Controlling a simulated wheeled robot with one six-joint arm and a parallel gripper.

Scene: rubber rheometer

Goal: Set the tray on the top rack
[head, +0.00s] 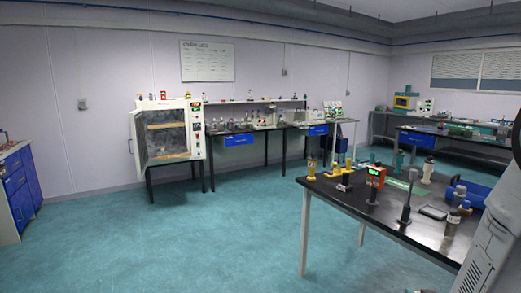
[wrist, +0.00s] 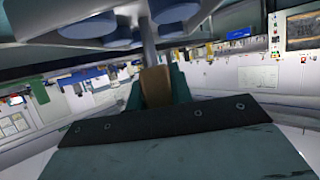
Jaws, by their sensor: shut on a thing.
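The oven (head: 168,131) stands at the back left in the head view with its door (head: 145,138) swung open to the left. Inside it are a top rack (head: 166,126) and a lower rack (head: 167,153), both looking bare at this distance. In the wrist view, my gripper (wrist: 157,88) is shut on the brown handle-like piece of what looks like the tray. The head view does not show my gripper or the tray.
A black table (head: 385,208) with bottles, stands and a red device (head: 375,178) fills the right foreground. A pale machine (head: 490,240) rises at the right edge. A blue drawer cabinet (head: 20,190) stands far left. The teal floor before the oven is clear.

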